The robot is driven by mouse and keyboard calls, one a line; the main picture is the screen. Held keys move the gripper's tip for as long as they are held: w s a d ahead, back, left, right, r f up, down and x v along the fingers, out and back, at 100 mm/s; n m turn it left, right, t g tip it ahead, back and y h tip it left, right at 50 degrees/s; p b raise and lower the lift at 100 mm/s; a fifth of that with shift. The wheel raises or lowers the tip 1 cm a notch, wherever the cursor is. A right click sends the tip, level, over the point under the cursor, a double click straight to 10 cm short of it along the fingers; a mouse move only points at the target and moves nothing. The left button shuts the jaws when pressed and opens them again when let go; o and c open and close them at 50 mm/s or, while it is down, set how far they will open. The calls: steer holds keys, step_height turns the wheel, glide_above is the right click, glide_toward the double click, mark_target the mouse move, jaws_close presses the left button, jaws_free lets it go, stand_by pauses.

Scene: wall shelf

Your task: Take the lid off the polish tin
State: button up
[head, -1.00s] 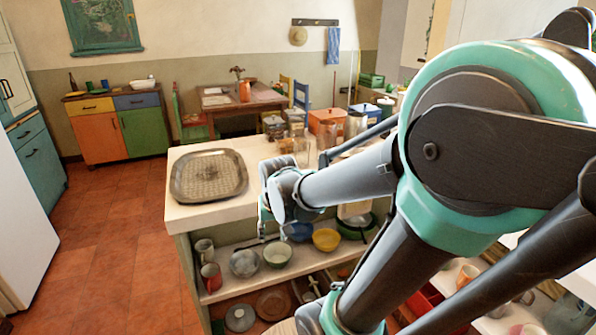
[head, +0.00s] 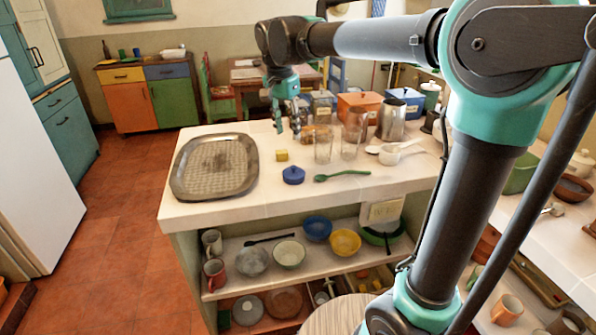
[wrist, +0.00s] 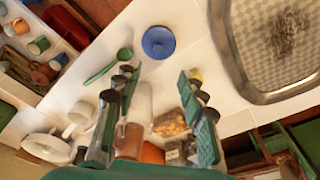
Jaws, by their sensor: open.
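The polish tin (head: 293,175) is a small round blue tin with a blue knobbed lid, standing upright on the white counter to the right of the metal tray. It also shows in the wrist view (wrist: 158,43), seen from above, with the lid on. My gripper (head: 287,128) hangs fingers down above the counter, higher than the tin and apart from it. In the wrist view my gripper (wrist: 157,80) has its fingers wide apart with nothing held between them, and the tin lies beyond the fingertips.
A metal tray (head: 214,167) lies left of the tin. A yellow block (head: 282,155) sits close behind it and a green spoon (head: 343,175) lies to its right. Clear glasses (head: 323,146) and a metal jug (head: 392,119) stand further right. The counter's front edge is bare.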

glide_above(294, 166)
steer(key=s+a, duration=0.1)
step_height(294, 166, down, 8)
steer(key=shift+r, duration=0.25)
steer(key=shift+w+d+f, duration=0.1)
steer(key=shift+d+f, duration=0.05)
steer(key=shift+f, duration=0.7)
steer(key=shift+w+d+f, duration=0.1)
steer(key=shift+w+f, duration=0.05)
steer(key=shift+f, duration=0.75)
steer(key=shift+w+d+f, duration=0.1)
steer(key=shift+d+f, duration=0.05)
steer(key=shift+f, duration=0.7)
steer(key=shift+c, duration=0.3)
jaws_close()
